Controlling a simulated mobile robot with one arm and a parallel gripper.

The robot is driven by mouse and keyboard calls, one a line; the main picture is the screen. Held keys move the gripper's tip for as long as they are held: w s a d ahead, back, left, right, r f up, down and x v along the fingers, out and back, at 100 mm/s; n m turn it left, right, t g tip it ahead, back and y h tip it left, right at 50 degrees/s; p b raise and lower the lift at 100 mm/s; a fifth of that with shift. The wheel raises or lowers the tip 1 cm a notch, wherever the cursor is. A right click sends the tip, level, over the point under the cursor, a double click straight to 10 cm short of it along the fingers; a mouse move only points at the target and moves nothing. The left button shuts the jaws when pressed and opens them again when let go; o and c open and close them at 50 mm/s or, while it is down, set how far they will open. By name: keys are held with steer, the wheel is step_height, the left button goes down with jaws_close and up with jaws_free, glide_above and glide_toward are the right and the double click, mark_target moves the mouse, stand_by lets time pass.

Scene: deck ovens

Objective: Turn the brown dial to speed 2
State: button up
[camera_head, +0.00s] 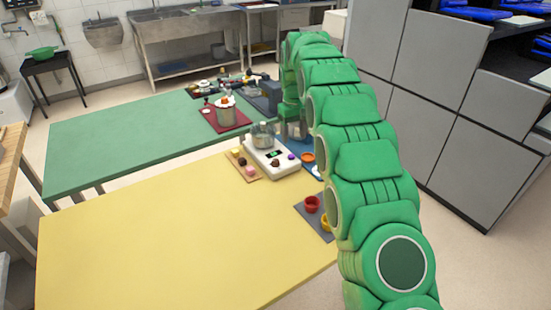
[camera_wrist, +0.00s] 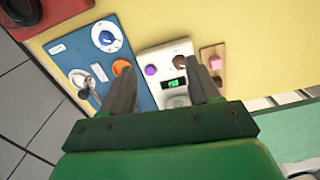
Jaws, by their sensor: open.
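The brown dial (camera_wrist: 179,60) sits on the front panel of a white appliance (camera_wrist: 152,55) in the wrist view, above a small green-lit display (camera_wrist: 172,84). A purple dial (camera_wrist: 151,70) is beside it. In the head view the brown dial (camera_head: 275,162) and purple dial (camera_head: 291,156) show on the white appliance (camera_head: 262,165), which carries a metal pot (camera_head: 263,135). My gripper (camera_wrist: 160,67) is open above the panel, with both dials appearing between its fingers; I see no contact. The dial's speed setting is too small to read. In the head view my gripper is mostly hidden by my arm.
A blue board (camera_wrist: 75,50) with a white dial (camera_wrist: 106,38) and an orange round piece (camera_wrist: 121,66) lies beside the appliance. A wooden board (camera_head: 243,165) with small pieces is on its other side. The yellow table (camera_head: 150,225) is mostly clear at the front.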

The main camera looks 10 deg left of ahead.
steer(key=n, duration=0.1)
glide_above(275, 160)
step_height(275, 160, down, 6)
steer(key=shift+d+f, duration=0.1)
steer(key=shift+f, duration=0.15)
steer(key=shift+s+f, duration=0.1)
steer(key=shift+f, duration=3.75)
steer(key=shift+c, duration=0.4)
steer(key=c, duration=0.9)
